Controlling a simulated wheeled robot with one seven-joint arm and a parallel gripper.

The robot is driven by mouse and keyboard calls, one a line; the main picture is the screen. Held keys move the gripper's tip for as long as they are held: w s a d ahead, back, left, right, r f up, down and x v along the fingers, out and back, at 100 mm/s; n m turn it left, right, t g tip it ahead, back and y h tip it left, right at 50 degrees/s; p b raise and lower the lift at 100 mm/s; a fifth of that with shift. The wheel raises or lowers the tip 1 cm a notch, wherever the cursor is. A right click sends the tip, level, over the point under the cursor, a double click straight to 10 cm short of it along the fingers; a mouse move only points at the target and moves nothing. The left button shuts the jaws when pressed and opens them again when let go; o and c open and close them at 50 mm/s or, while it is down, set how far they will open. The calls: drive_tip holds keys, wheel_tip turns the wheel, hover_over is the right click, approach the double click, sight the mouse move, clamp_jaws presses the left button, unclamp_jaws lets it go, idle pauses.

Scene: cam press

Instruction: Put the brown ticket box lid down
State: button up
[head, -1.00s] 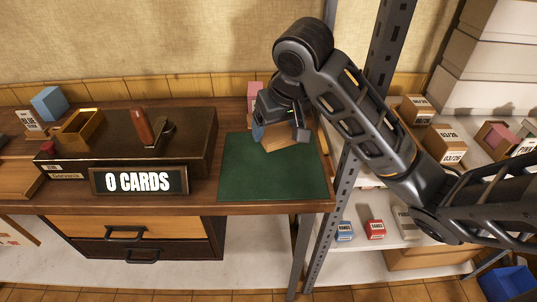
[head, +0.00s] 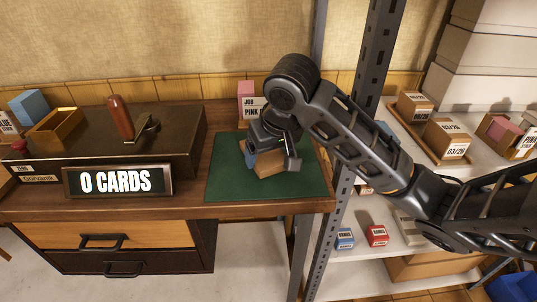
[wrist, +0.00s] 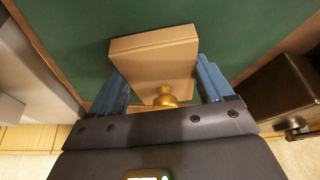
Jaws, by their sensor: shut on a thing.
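The brown ticket box lid (head: 268,164) is a tan slab over the green mat (head: 225,182). In the wrist view the lid (wrist: 152,52) shows a brass knob (wrist: 166,97) at the end near my gripper. My gripper (head: 263,156) is shut on the lid, with a blue finger along each side of it in the wrist view (wrist: 160,80). The lid looks close above or on the mat; I cannot tell whether it touches. My gripper hides part of the lid in the head view.
The dark press (head: 105,145) with a "0 CARDS" sign (head: 118,181) stands left of the mat. A pink box with a "JOB PINK" card (head: 255,108) is behind the mat. A metal shelf post (head: 350,130) rises at right. The mat's left and front parts are clear.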

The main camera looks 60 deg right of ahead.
drive_tip(key=shift+f, duration=0.1)
drive_tip(key=shift+f, duration=0.1)
drive_tip(key=o, duration=0.9)
drive_tip(key=shift+r, duration=0.2)
